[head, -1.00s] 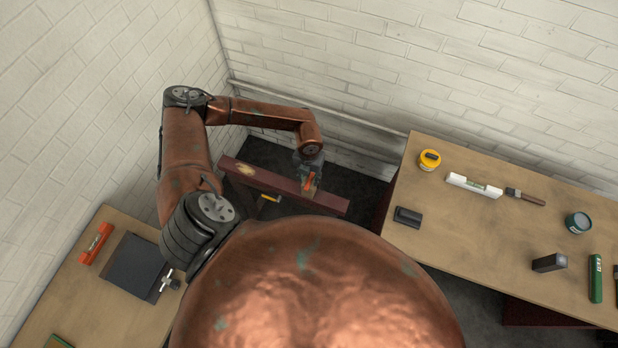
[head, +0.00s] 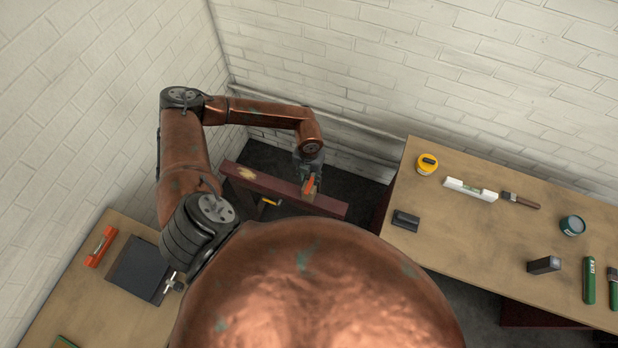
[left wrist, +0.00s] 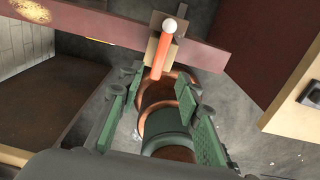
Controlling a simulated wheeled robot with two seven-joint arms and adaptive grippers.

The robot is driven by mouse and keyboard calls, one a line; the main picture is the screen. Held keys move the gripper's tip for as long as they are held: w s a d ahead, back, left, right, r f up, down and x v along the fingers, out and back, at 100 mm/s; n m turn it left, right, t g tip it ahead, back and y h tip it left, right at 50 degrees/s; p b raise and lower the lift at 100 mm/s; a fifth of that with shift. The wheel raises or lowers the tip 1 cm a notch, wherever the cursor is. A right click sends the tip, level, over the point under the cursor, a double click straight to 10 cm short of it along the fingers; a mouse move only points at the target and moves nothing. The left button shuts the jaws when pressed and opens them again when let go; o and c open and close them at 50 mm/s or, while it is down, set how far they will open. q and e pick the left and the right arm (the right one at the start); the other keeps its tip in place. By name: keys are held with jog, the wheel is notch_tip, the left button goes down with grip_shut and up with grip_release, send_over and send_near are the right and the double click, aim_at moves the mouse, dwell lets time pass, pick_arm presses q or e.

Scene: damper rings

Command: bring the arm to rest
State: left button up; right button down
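My left gripper (head: 308,170) hangs over the dark red beam (head: 245,178), at the end of my bent left arm. In the left wrist view its green-padded fingers (left wrist: 157,100) stand apart with nothing held between them; my own copper body shows beyond. An orange peg (left wrist: 164,52) with a white round tip stands by a small wooden block (left wrist: 152,53) at the beam, just beyond the fingers. The peg (head: 308,187) also shows in the head view, close to the gripper. I cannot tell whether they touch there. My right gripper is not in view.
The right table (head: 465,228) holds a yellow tape roll (head: 427,164), a white level (head: 470,190), a brush (head: 520,201), a green tin (head: 572,226) and dark blocks. The left table (head: 75,295) holds an orange tool (head: 101,246) and a dark pad (head: 138,268). Brick walls stand close behind and left.

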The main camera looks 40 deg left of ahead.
pick_arm(q)
jog(key=shift+r+p, duration=0.35)
jog(key=shift+r, duration=0.6)
